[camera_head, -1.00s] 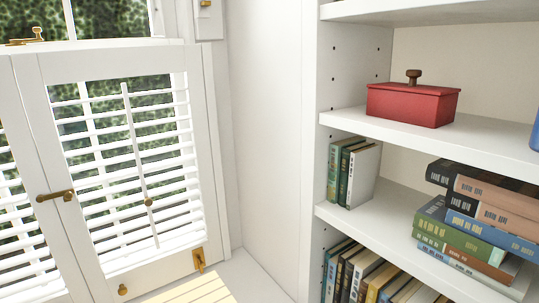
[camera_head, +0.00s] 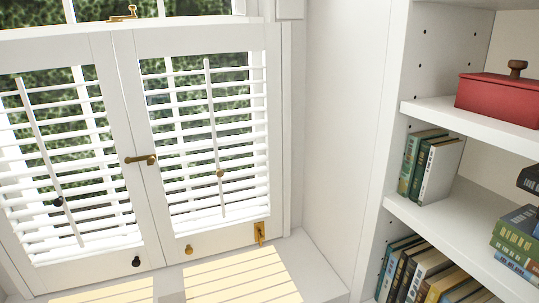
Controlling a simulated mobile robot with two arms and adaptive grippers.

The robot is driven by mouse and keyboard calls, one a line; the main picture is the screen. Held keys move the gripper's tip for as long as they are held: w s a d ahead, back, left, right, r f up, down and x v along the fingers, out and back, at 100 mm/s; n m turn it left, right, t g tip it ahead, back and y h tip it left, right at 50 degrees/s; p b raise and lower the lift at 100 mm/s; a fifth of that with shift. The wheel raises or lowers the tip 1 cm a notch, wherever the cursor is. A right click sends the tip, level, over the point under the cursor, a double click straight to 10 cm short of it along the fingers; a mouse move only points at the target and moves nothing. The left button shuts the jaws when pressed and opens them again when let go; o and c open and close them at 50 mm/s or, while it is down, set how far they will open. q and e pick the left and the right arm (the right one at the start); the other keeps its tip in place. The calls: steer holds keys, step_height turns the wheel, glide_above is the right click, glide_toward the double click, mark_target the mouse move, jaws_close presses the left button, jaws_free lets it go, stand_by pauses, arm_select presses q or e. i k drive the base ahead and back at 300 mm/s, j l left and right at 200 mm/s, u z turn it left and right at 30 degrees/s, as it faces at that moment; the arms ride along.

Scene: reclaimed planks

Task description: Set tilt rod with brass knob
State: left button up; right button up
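A white tilt rod with a brass knob (camera_head: 220,173) runs down the front of the right shutter panel's louvers (camera_head: 245,140). The rod leans slightly, and the louvers stand open with greenery showing between them. A second tilt rod, with a dark knob (camera_head: 58,201), slants across the left shutter panel (camera_head: 90,170). Both panels look closed, with a brass latch (camera_head: 141,159) across their meeting edges. Neither of my grippers is in view.
A brass catch (camera_head: 260,232) sits at the right panel's lower corner. Small brass (camera_head: 188,249) and black (camera_head: 136,262) pulls are on the bottom rails. A white bookcase (camera_head: 398,190) with books and a red box (camera_head: 500,98) stands at the right.

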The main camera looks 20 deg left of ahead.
mark_target(220, 173)
steer(key=i+u, duration=0.35)
steer(key=i+l+u, duration=0.3)
steer(key=i, duration=0.2)
